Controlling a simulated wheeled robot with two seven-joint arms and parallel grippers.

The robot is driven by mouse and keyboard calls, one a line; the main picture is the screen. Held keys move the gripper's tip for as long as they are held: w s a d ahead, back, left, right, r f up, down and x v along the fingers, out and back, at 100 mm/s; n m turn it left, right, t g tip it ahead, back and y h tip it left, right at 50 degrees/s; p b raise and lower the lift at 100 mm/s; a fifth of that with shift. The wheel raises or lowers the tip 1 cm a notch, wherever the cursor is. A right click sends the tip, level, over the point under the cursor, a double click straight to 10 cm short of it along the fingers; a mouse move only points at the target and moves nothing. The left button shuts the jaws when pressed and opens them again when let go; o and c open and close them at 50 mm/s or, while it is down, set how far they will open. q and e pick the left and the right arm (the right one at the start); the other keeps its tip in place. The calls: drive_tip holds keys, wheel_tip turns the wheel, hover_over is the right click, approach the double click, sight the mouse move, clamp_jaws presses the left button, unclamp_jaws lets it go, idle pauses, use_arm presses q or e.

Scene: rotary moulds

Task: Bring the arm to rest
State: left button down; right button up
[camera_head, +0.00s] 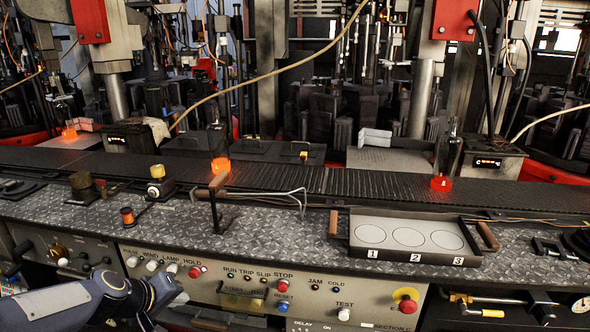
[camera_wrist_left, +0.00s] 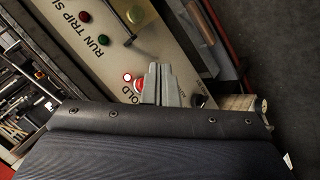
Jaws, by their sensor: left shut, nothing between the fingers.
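My left arm comes in from the lower left in the head view. My left gripper (camera_head: 180,297) is low in front of the control panel (camera_head: 235,285), below the metal ledge. In the left wrist view its two grey fingers (camera_wrist_left: 158,84) are together with nothing between them. The red HOLD button (camera_wrist_left: 139,85), with a lit ring near it, shows just left of the fingertips in that view; I cannot tell whether they touch it. The HOLD button (camera_head: 194,272) is also in the head view, above the gripper. My right gripper is not in view.
A tray with three numbered circles (camera_head: 410,265) sits on the diamond-plate ledge (camera_head: 270,230). Glowing orange pieces (camera_head: 220,165) stand on the dark conveyor (camera_head: 300,180) behind.

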use_arm(q)
drive_tip(key=s+d+r+m+g+h, duration=0.1)
drive_tip(key=s+d+r+m, duration=0.3)
drive_tip(key=s, duration=0.8)
drive_tip(key=s+d+f+m+g, duration=0.15)
drive_tip(key=s+d, duration=0.45)
drive_tip(key=s, duration=0.6)
wheel_tip(320, 180, up, 12)
drive_tip(key=p, duration=1.2)
drive_tip(key=shift+s+r+m, duration=0.25)
drive_tip(key=shift+s+m, duration=0.05)
drive_tip(key=shift+m, duration=0.15)
drive_tip(key=shift+d, duration=0.1)
